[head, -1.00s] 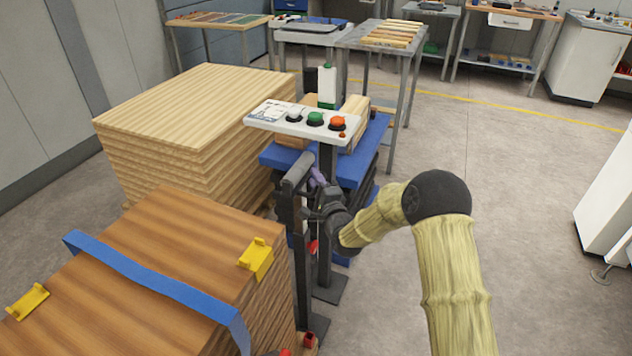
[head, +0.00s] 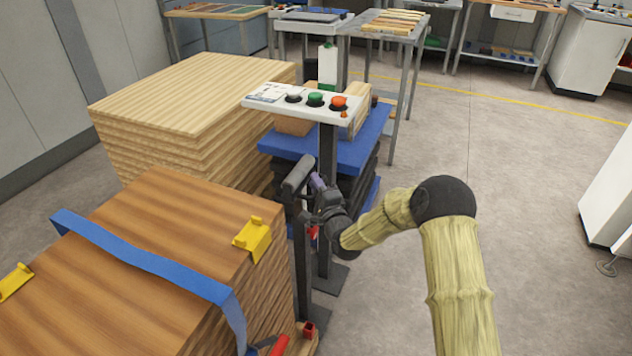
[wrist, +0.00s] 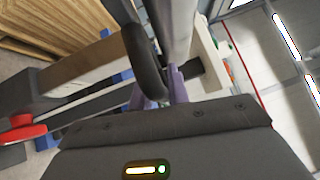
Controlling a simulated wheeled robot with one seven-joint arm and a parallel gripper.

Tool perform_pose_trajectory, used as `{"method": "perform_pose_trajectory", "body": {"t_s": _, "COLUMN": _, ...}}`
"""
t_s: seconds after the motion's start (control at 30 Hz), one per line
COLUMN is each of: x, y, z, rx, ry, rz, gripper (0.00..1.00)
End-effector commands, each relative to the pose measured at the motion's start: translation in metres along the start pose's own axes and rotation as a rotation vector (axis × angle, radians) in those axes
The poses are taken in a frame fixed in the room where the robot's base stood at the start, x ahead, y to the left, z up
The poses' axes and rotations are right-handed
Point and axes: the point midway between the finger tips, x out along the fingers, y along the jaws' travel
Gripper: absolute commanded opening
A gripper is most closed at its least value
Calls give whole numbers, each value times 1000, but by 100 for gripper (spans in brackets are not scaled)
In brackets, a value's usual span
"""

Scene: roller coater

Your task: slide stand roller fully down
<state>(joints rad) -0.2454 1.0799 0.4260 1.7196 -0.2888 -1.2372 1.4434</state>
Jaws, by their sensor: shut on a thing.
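The stand roller is a dark cylinder (head: 299,175) on top of an upright post, between the wooden stack and the control panel in the head view. In the wrist view the roller (wrist: 146,62) shows as a dark rounded bar close in front of the fingers. My gripper (head: 317,182) is at the roller's right side, its purple fingers (wrist: 176,84) shut on the roller assembly. The exact part held is partly hidden. A red knob (head: 313,232) sits on the post below.
A brown wood stack (head: 150,240) with a blue strap stands close at left. A control panel (head: 300,103) with buttons is behind the roller. A blue platform (head: 360,150) carries blocks behind it.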

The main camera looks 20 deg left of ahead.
Motion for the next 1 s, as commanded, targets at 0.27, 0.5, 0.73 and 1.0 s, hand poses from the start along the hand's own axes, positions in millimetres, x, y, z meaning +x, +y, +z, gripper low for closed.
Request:
{"method": "perform_pose_trajectory", "body": {"t_s": 0.27, "x": -6, "y": 42, "z": -6, "rx": 2, "ry": 1, "rz": -1, "gripper": 0}}
{"method": "perform_pose_trajectory", "body": {"t_s": 0.5, "x": -6, "y": 44, "z": -6, "rx": 1, "ry": 0, "rz": -1, "gripper": 0}}
{"method": "perform_pose_trajectory", "body": {"t_s": 0.73, "x": -6, "y": 45, "z": -6, "rx": 1, "ry": 1, "rz": 1, "gripper": 31}}
{"method": "perform_pose_trajectory", "body": {"t_s": 1.0, "x": -6, "y": 44, "z": -6, "rx": 0, "ry": 0, "rz": 0, "gripper": 34}}
